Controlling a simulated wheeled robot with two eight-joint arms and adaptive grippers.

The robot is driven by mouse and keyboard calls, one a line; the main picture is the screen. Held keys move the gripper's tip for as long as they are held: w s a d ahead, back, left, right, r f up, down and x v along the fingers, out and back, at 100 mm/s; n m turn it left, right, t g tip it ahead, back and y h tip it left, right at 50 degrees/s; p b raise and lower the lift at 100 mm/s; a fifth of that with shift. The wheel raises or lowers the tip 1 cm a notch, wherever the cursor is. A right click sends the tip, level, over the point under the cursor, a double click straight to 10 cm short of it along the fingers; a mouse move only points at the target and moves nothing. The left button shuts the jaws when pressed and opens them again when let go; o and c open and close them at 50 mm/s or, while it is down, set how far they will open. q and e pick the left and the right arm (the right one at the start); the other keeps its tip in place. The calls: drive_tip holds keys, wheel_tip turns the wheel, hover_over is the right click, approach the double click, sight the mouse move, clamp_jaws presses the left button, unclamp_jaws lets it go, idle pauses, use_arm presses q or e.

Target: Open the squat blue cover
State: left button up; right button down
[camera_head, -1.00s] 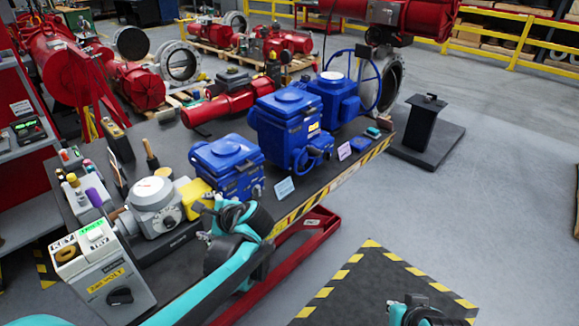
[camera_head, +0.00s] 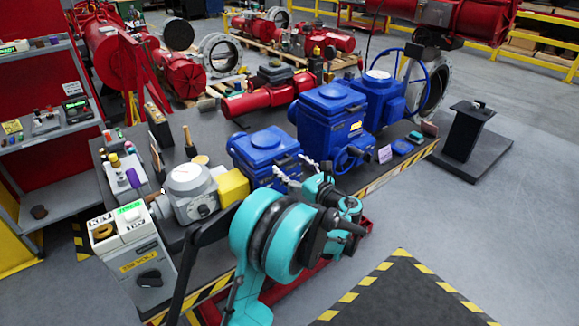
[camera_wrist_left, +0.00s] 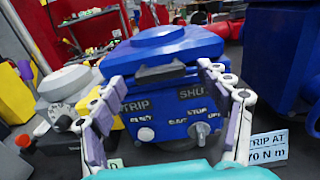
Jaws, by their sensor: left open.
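The squat blue unit with its flat blue cover (camera_head: 264,143) stands on the dark bench, left of a taller blue unit. The cover lies on top of the body and looks closed. In the left wrist view the cover (camera_wrist_left: 166,42) is straight ahead, above a front panel with lettering and a knob (camera_wrist_left: 200,130). My left gripper (camera_head: 297,172) is in front of this unit. Its two fingers (camera_wrist_left: 160,75) are spread wide on either side of the panel, with nothing between them. I cannot tell whether the fingertips touch the unit. My right gripper is out of view.
A taller blue unit (camera_head: 328,120) stands close on the right, with a small white sign (camera_wrist_left: 268,147) in front. A grey and yellow device (camera_head: 187,187) and a key switch box (camera_head: 130,245) stand on the left.

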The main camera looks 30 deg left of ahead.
use_arm(q)
drive_tip(key=shift+w+a, duration=0.25)
drive_tip(key=shift+a, duration=0.45)
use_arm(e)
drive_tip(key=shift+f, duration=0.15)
